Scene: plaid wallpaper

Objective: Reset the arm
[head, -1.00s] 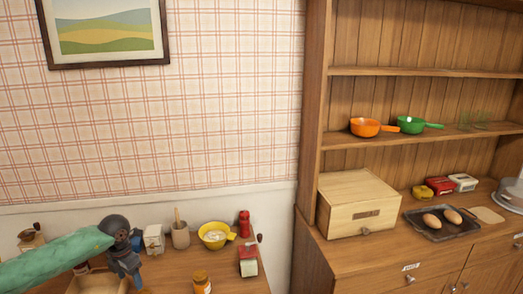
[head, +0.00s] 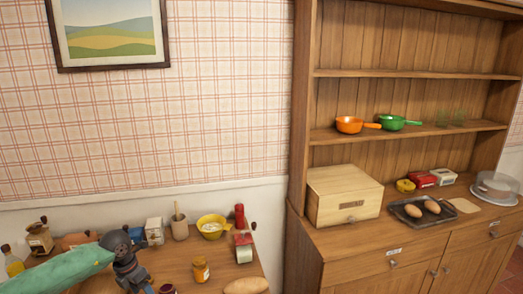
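My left arm comes in from the lower left in a green cover with a dark grey wrist. My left gripper (head: 143,284) is at the bottom edge of the head view, above the small wooden table, pointing down. Its fingertips are too small and cut off to tell whether they are open or shut. My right arm and gripper are not in view.
The table holds a yellow bowl (head: 213,227), a utensil pot (head: 180,229), an orange-lidded jar (head: 200,269), a bread loaf (head: 246,286) and a red-capped bottle (head: 239,216). The hutch (head: 345,253) at right carries a wooden box (head: 342,196) and a dark tray (head: 394,211).

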